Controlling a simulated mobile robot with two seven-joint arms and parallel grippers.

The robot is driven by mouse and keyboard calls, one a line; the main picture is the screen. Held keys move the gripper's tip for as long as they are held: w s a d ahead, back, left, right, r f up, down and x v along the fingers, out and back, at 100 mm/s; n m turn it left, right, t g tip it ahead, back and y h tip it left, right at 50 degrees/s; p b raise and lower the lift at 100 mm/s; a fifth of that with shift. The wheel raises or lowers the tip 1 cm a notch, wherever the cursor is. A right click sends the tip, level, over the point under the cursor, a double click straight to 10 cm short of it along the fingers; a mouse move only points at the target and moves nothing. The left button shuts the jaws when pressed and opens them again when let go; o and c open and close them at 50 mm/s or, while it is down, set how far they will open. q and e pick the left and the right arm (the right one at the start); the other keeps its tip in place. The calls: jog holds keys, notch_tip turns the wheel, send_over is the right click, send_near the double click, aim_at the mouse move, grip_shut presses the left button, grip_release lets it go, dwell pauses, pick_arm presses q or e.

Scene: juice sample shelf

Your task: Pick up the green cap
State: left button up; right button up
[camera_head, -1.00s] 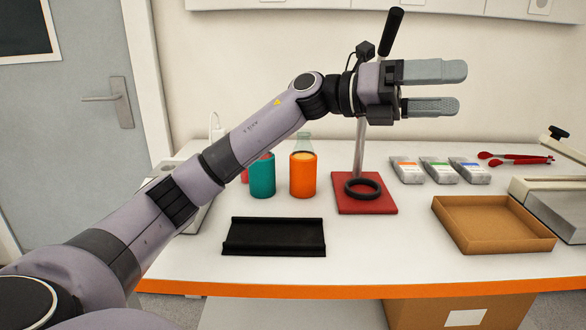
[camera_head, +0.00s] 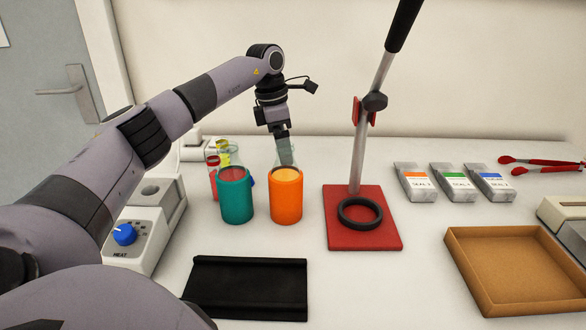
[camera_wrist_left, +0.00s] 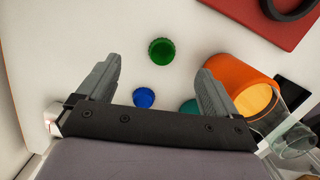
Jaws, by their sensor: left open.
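The green cap (camera_wrist_left: 161,51) lies on the white table in the left wrist view, between and ahead of my left fingers, and nothing holds it. A blue cap (camera_wrist_left: 144,97) lies nearer my gripper. In the head view I cannot make out the green cap; the flasks block the table behind them. My left gripper (camera_wrist_left: 157,72) is open and empty. In the head view it points down (camera_head: 285,150) behind the orange-sleeved flask (camera_head: 286,198), its fingertips hidden. My right gripper is not in view.
The orange flask stands close beside one left finger in the wrist view. A teal-sleeved flask (camera_head: 235,196) stands left of it. A red-based ring stand (camera_head: 388,235) is to the right. A black tray (camera_head: 246,285) and a cardboard tray (camera_head: 485,305) lie in front.

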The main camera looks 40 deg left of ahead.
pick_arm(q)
jog(key=f, duration=0.7)
jog(key=shift+s+d+f, duration=0.15)
jog(key=shift+d+f, duration=0.1)
jog(key=shift+f, duration=0.1)
jog(key=c, duration=1.1)
